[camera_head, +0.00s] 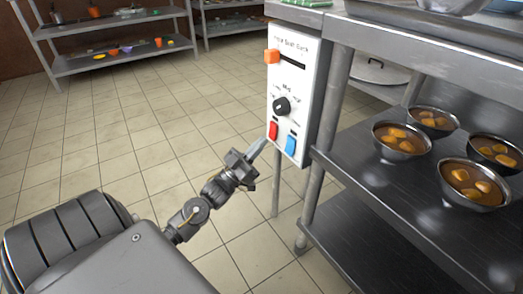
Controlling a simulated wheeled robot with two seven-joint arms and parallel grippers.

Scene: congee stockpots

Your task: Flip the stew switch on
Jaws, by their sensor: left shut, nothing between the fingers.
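A white control panel (289,85) is fixed to the left side of the steel table. It carries an orange slider knob (271,57) in a slot at the top and a black round dial (281,106) in the middle. A red switch (273,130) and a blue switch (291,144) sit at its bottom. The printed labels are too small to read surely. My left gripper (260,147) is shut and empty, its tips just left of and below the red switch. I cannot tell whether they touch it. My right gripper is out of view.
The steel table (394,46) stands at the right, with several steel bowls of stew (475,184) on its lower shelf (352,205). A round lid (379,68) lies behind. Storage racks (120,61) stand at the back. The tiled floor (130,130) at left is clear.

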